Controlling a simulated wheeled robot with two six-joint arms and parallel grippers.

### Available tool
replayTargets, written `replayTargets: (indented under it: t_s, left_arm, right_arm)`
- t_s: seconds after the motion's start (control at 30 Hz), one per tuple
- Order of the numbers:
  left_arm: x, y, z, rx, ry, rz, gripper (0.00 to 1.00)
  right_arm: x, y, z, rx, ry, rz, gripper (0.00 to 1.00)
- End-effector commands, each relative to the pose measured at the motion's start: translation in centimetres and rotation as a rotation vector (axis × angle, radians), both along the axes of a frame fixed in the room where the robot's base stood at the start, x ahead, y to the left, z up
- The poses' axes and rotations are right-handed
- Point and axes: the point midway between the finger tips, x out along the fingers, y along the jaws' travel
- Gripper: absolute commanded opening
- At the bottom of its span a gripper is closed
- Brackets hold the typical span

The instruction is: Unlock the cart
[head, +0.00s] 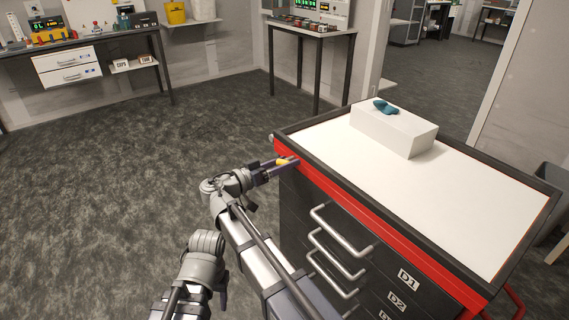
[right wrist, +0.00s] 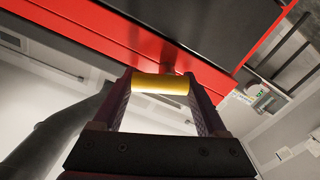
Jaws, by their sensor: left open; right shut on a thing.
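The cart (head: 470,215) has a white top, a red band and dark drawers, and stands at the right in the head view. My right gripper (head: 283,164) is at the cart's near left corner, by the red band. It is shut on a yellow cylindrical handle (right wrist: 161,84), which lies across between the fingers close below the red edge in the right wrist view. Whether the handle is turned cannot be told. My left gripper (head: 222,292) is low in the head view, left of my right forearm and away from the cart; its fingers are mostly hidden.
A white box (head: 408,138) with a teal item (head: 385,107) on it stands on the cart top. Drawer handles (head: 340,230) stick out from the cart's front. A workbench (head: 75,42) and a side table (head: 310,30) stand at the back. The carpet to the left is clear.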

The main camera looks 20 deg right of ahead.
Motion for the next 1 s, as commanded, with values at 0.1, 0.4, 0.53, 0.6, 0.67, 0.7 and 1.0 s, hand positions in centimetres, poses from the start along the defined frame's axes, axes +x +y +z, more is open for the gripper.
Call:
replayTargets:
  t_s: [0.1,0.4,0.53,0.6,0.67,0.7,1.0]
  left_arm:
    - [0.00,0.00,0.11,0.000,0.000,0.000,0.52]
    - [-0.01,0.00,0.27,0.000,0.000,0.000,0.52]
    - [0.00,0.00,0.31,0.000,0.000,0.000,0.52]
    - [0.00,0.00,0.33,0.000,0.000,0.000,0.52]
    - [0.00,0.00,0.34,0.000,0.000,0.000,0.52]
    - [0.00,0.00,0.35,0.000,0.000,0.000,0.52]
    - [0.00,0.00,0.36,0.000,0.000,0.000,0.52]
  right_arm:
    - [0.06,0.03,0.11,-0.038,0.105,-0.001,0.19]
    - [0.26,0.12,0.26,-0.134,0.373,-0.001,0.19]
    - [0.37,0.15,0.30,-0.177,0.489,-0.001,0.19]
    - [0.41,0.17,0.32,-0.199,0.551,-0.001,0.19]
    - [0.47,0.19,0.33,-0.219,0.606,-0.001,0.19]
    - [0.50,0.20,0.34,-0.232,0.640,-0.001,0.19]
    - [0.72,0.29,0.35,-0.319,0.880,-0.001,0.19]
